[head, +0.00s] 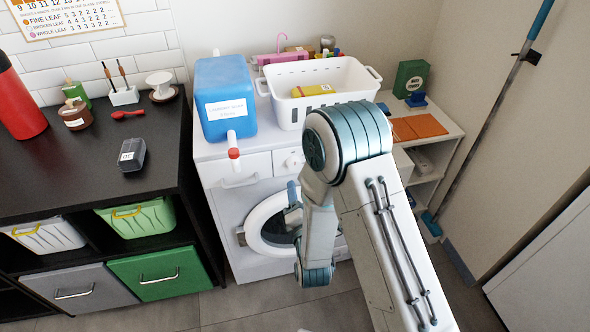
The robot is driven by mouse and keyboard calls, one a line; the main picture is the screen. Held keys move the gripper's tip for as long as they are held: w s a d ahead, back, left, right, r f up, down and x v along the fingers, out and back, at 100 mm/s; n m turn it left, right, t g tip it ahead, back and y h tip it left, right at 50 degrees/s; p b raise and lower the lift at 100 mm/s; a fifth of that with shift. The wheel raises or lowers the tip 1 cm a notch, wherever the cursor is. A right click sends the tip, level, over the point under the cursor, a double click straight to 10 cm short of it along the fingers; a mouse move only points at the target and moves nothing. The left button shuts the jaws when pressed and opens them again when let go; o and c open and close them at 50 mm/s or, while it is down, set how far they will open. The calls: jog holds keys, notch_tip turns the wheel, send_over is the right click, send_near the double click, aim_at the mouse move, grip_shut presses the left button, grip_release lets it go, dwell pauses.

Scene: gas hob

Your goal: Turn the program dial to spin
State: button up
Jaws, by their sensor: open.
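The white washing machine (238,203) stands in the middle, with its round door (262,216) below the control panel. The program dial (292,161) is a small pale knob on the panel, just left of my arm; its pointer and markings are too small to read. My gripper (293,199) is partly hidden behind my forearm. Its visible parts are just below the dial, in front of the door's upper part. It is open, with nothing seen in it. I cannot tell its exact distance from the dial.
A blue detergent container (226,86) with a red-tipped spout (233,153) overhangs the machine's front, left of the dial. A white basket (348,76) stands on top. A dark counter (60,165) is at left, a white shelf (452,131) at right. Floor is free in front.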

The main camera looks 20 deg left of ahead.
aim_at(294, 167)
jog(key=p+x, duration=0.1)
jog(key=x, duration=0.9)
jog(key=shift+f, duration=0.1)
jog(key=c, duration=1)
